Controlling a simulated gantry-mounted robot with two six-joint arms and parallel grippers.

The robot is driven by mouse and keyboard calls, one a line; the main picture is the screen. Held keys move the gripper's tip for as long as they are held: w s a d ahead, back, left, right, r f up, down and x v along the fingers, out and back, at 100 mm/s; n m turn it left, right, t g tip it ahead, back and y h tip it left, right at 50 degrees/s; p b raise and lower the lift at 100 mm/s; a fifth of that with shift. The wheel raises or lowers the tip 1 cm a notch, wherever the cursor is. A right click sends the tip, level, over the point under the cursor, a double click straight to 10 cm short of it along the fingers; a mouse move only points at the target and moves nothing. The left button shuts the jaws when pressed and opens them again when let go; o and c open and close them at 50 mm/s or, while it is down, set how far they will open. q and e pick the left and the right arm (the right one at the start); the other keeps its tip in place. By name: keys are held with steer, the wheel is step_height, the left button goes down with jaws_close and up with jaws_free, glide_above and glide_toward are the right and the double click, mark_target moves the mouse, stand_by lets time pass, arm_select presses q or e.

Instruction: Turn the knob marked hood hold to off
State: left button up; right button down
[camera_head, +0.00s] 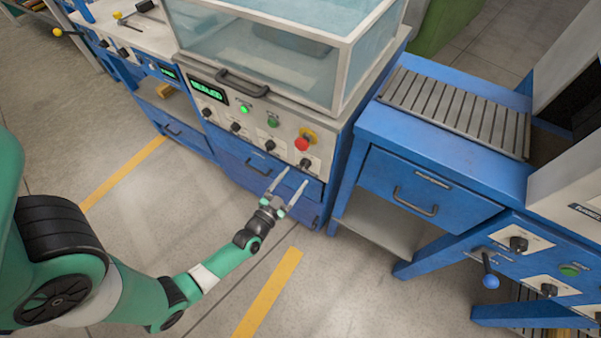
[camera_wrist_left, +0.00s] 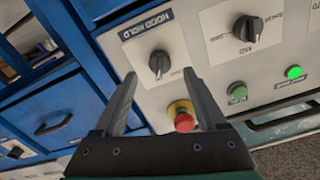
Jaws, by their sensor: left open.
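The hood hold knob (camera_head: 305,163) is a small black knob on a white plate at the right end of the machine's control panel. In the left wrist view the knob (camera_wrist_left: 160,64) sits under its HOOD HOLD label (camera_wrist_left: 146,25), which appears turned over. Its pointer setting is too small to read. My left gripper (camera_head: 297,176) is open and empty, in front of the panel just below the knob. In the wrist view its two fingers stand on either side of the knob, and I see no contact. My right gripper is not in view.
A red emergency stop (camera_head: 302,144) on a yellow base sits close beside the knob. Another black knob (camera_wrist_left: 247,28) and green buttons (camera_head: 273,120) share the panel. A blue drawer (camera_head: 262,160) with a handle lies below. A slatted blue table (camera_head: 455,105) stands to the right.

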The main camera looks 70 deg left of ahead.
mark_target(302, 169)
arm_select(q)
steer(key=b+x, duration=0.1)
steer(key=x, duration=0.3)
steer(key=shift+w+a, duration=0.15)
steer(key=shift+w, duration=0.05)
steer(key=shift+c, duration=0.3)
jaws_close()
